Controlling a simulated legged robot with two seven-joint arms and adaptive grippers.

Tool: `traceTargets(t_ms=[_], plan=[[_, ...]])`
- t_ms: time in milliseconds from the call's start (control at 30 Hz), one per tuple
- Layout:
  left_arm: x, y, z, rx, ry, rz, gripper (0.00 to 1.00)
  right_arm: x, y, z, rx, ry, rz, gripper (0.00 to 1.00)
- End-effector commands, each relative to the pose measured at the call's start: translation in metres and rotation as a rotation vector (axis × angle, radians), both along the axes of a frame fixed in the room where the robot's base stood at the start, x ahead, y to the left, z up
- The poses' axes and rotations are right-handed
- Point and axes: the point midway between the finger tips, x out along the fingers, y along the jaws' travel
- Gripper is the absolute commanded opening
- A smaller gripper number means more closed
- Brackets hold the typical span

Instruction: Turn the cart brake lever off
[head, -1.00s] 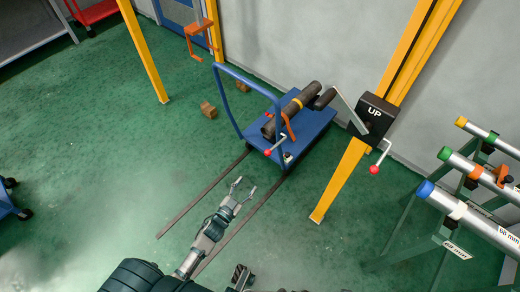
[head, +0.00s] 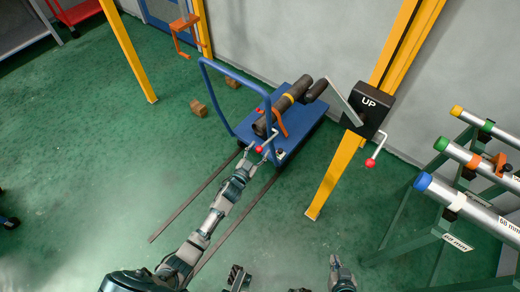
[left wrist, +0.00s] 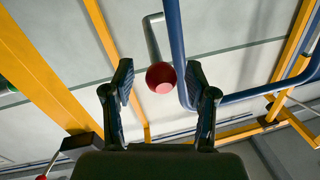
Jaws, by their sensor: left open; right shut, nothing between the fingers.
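The blue cart (head: 300,127) stands on the floor rails. A lever with a red knob (head: 259,149) is at its near end, by the blue push handle (head: 240,135). My left gripper (head: 256,156) is open right at this knob. In the left wrist view the red knob (left wrist: 160,78) sits between the open fingers (left wrist: 160,100), near the blue handle tube (left wrist: 178,55); I cannot tell if the fingers touch it. My right gripper (head: 336,262) is shut and empty, low in the head view, well away from the cart.
A black box marked UP (head: 367,108), with a red-knobbed crank (head: 370,163), is on the yellow post right of the cart. Dark pipe (head: 290,100) lies on the cart. A pipe rack (head: 440,240) stands at right. Wooden blocks (head: 199,108) lie left of the cart.

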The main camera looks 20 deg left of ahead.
Motion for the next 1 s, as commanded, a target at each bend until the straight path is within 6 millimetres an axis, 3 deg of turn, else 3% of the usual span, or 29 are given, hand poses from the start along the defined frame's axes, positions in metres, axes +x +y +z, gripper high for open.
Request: traceTargets(t_ms=[367,467,600,1000], plan=[[0.008,-0.0015,0.0006,0.0,0.0,0.0,0.57,0.0055,0.0023,0.004,0.01,-0.037,0.002,0.0],[0.0079,-0.0014,0.0005,0.0,0.0,0.0,0.37,0.0062,0.0022,0.0029,0.009,-0.034,0.002,0.0],[0.0078,-0.0014,0.0004,-0.001,0.0,0.0,0.02,0.0062,0.0021,0.0026,0.009,-0.033,0.002,0.0],[0.0087,-0.0017,0.0048,0.003,0.008,0.0,0.0,0.0024,0.0005,0.0016,-0.001,-0.001,0.001,0.0]])
